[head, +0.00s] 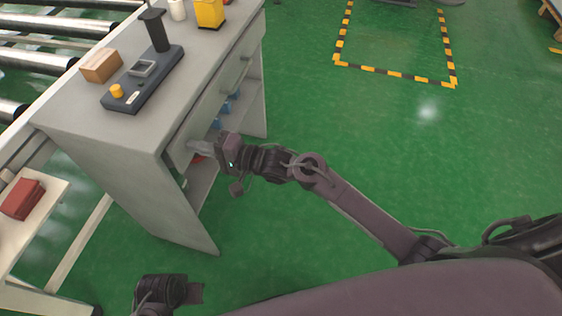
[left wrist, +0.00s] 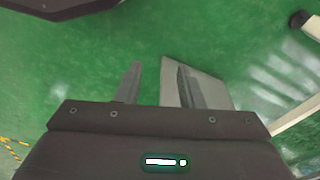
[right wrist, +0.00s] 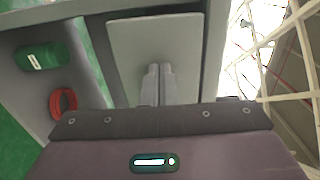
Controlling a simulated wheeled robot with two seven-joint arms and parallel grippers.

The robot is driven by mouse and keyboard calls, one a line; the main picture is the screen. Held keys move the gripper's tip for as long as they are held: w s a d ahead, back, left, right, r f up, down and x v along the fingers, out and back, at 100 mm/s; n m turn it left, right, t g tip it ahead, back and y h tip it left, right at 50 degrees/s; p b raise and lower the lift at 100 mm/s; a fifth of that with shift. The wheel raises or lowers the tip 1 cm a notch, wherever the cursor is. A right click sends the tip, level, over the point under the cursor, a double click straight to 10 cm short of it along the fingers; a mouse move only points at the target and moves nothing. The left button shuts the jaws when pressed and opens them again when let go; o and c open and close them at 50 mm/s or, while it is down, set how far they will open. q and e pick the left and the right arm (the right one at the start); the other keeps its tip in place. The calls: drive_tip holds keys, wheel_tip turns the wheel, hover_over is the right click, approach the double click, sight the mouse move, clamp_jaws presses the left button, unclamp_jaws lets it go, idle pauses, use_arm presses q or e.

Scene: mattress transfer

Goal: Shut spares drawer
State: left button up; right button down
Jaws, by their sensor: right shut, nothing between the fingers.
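A grey bench (head: 110,125) has drawer fronts along its right side, under the top. The near drawer front (head: 177,152) also shows in the right wrist view as a flat grey panel (right wrist: 150,40). No readable label marks it as the spares drawer. My right gripper (head: 195,146) is shut and empty, its fingertips (right wrist: 158,72) at this panel. I cannot tell whether they touch it or how far the drawer stands out. My left gripper (left wrist: 157,85) is open and empty above the floor, away from the drawers.
On the bench top are a dark device (head: 145,80), a cardboard box (head: 101,65) and a yellow item (head: 209,13). A green case (right wrist: 38,57) and a red ring (right wrist: 63,103) are beside the drawer. A red item (head: 22,199) lies on a side table. Green floor right of the bench is clear.

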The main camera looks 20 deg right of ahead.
use_arm(q)
drive_tip(key=shift+s+d+r, duration=0.1)
drive_tip(key=shift+d+r, duration=0.05)
use_arm(e)
drive_tip(key=x, duration=0.2)
drive_tip(key=shift+w+a+r, duration=0.1)
drive_tip(key=shift+w+a, duration=0.15)
drive_tip(key=shift+a, duration=0.05)
drive_tip(key=shift+r, duration=0.15)
use_arm(q)
drive_tip(key=shift+r, duration=0.1)
